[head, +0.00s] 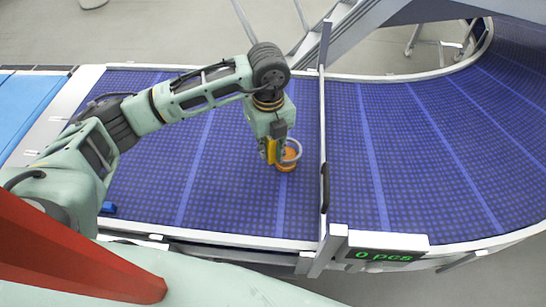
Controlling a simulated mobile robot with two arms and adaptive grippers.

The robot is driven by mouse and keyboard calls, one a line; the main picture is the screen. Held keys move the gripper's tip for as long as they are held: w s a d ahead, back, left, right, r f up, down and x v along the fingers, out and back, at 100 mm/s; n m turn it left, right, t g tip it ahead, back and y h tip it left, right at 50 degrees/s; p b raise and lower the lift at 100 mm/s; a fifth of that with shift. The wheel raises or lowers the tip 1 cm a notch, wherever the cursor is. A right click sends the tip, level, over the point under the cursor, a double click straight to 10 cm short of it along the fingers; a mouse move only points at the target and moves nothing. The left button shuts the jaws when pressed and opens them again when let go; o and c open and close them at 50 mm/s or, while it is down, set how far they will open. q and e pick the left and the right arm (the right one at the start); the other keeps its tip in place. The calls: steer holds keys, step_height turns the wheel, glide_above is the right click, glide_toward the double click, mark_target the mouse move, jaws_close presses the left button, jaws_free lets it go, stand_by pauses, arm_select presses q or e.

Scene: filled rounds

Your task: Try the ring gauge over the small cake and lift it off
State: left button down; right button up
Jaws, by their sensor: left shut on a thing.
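My left gripper (272,154) points down over the blue belt and is shut on the ring gauge, a pale grey ring (300,150). The small cake (287,166) is round and orange-brown and sits on the belt just below and right of the gripper. The ring overlaps the cake's upper part in the head view. I cannot tell whether it is around the cake or held just above it. The gripper hides the cake's left side. My right gripper is not in view.
The blue belt (230,190) is clear around the cake. An upright divider (322,130) stands close on the right, with a curved belt (400,140) beyond. A counter display (385,252) reads "0 pcs" at the front. A small blue block (108,208) lies at the left front.

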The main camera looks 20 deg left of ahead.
mark_target(269, 137)
arm_select(q)
steer(key=shift+r+p, duration=1.15)
steer(key=shift+r, duration=0.9)
